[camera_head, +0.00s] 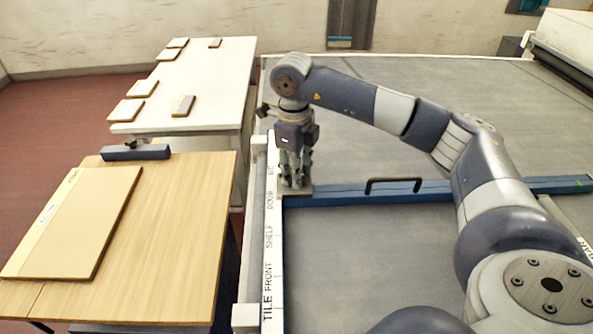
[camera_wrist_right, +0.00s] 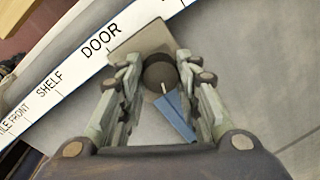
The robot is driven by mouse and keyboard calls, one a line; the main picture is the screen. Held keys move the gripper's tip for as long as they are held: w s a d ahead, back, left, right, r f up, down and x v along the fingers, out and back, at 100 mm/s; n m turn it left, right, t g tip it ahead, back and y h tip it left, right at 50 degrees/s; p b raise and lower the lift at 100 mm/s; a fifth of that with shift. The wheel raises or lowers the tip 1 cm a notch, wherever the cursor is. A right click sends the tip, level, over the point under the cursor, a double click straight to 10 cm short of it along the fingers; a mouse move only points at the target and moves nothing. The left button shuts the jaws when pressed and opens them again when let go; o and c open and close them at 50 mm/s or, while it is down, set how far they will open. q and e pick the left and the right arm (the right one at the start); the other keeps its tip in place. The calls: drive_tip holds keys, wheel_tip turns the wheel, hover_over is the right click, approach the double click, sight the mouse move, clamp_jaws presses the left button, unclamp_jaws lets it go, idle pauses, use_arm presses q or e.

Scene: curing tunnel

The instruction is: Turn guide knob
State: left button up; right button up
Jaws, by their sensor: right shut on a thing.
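The guide knob (camera_wrist_right: 160,72) is dark and round and sits on a beige plate (camera_wrist_right: 130,47) in the right wrist view. My right gripper (camera_wrist_right: 158,84) has its fingers on both sides of the knob and is shut on it. In the head view, my right gripper (camera_head: 294,182) points straight down at the left end of the blue guide bar (camera_head: 340,196), and hides the knob there. A white label strip (camera_head: 273,240) reading TILE FRONT, SHELF and DOOR runs beside the plate. My left gripper is not in view.
The blue bar carries a black handle (camera_head: 393,186) and lies across a wide grey surface (camera_head: 400,260). A wooden table (camera_head: 170,250) with a flat board (camera_head: 75,225) stands at left. A white table (camera_head: 205,75) with several small tiles is behind it.

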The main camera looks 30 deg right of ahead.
idle(0.3)
drive_tip(key=o, duration=1.1)
drive_tip(key=r, duration=1.2)
drive_tip(key=shift+s+a, duration=0.1)
drive_tip(key=shift+a, duration=0.2)
